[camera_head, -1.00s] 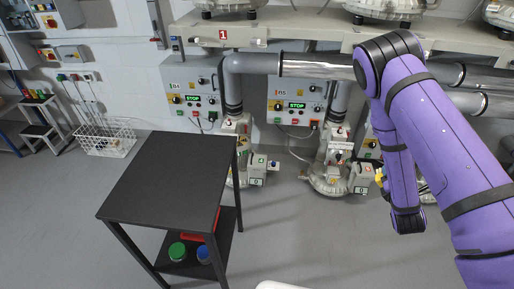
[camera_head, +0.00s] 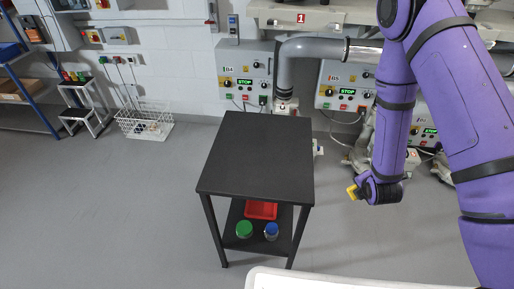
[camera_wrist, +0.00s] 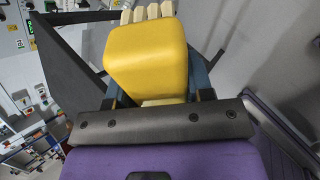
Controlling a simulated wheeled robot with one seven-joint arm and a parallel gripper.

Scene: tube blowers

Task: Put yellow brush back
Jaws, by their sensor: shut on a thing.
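The yellow brush (camera_wrist: 147,58) fills the upper middle of the wrist view, with pale bristles along its far edge. My gripper (camera_wrist: 160,92) is shut on the brush's yellow body, a finger on each side. In the head view the brush (camera_head: 352,191) is a small yellow patch at the end of my purple arm, right of the black table. My gripper (camera_head: 366,190) holds it in the air there; its fingers are too small to make out in that view.
A black table (camera_head: 258,160) with a bare top stands in the middle. Its lower shelf holds a red tray (camera_head: 261,210), a green-lidded jar (camera_head: 244,229) and a blue-lidded jar (camera_head: 271,231). A white wire basket (camera_head: 146,122) stands by the wall. Control boxes and pipes line the back. Floor at left is clear.

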